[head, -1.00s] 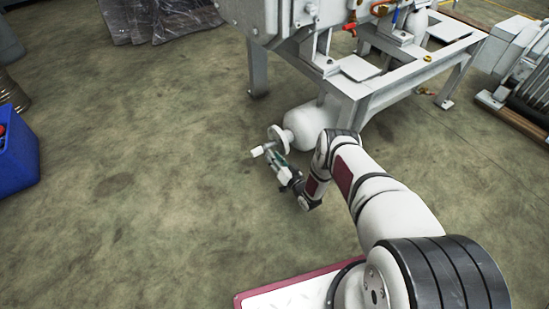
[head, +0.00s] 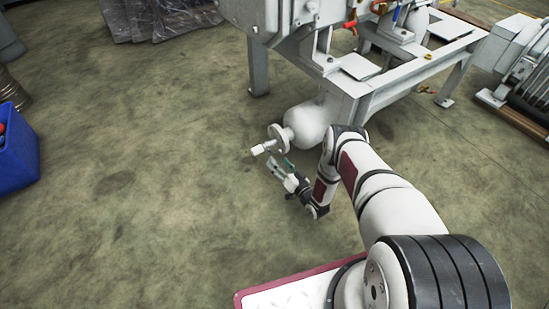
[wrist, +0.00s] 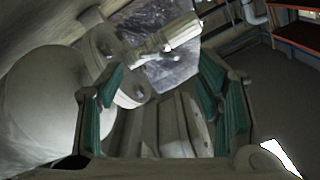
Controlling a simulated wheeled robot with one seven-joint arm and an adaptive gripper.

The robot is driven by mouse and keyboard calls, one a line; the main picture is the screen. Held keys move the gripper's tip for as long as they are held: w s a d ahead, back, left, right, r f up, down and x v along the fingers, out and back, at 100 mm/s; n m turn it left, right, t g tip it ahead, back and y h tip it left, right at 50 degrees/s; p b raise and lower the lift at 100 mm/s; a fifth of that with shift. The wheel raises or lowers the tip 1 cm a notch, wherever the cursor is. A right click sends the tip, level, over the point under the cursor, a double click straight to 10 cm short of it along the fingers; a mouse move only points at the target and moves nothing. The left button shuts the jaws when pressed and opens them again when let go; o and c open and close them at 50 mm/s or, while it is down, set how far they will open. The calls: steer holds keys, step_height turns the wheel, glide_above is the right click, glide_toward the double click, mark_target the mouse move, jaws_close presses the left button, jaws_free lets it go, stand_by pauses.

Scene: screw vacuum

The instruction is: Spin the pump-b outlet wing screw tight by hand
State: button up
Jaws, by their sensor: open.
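The pump outlet is a pale flange (head: 279,138) on the end of a white rounded tank (head: 308,122). A small pale fitting (head: 262,148), apparently the wing screw, sticks out from it. In the wrist view the wing screw (wrist: 170,40) shows as a light stub with a cross-piece, ahead of and above the fingers. My gripper (head: 280,163) is open and empty, just below and right of the fitting in the head view, apart from it. In the wrist view its teal-padded fingers (wrist: 160,75) are spread wide, with nothing between the pads.
The grey pump frame (head: 385,85) stands behind the tank. A blue crate (head: 18,150) is at the left edge. Plastic-wrapped goods (head: 160,15) lie at the back left. The concrete floor left of my gripper is clear.

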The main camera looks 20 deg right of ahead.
steer(key=v, duration=0.7)
steer(key=shift+s, duration=0.15)
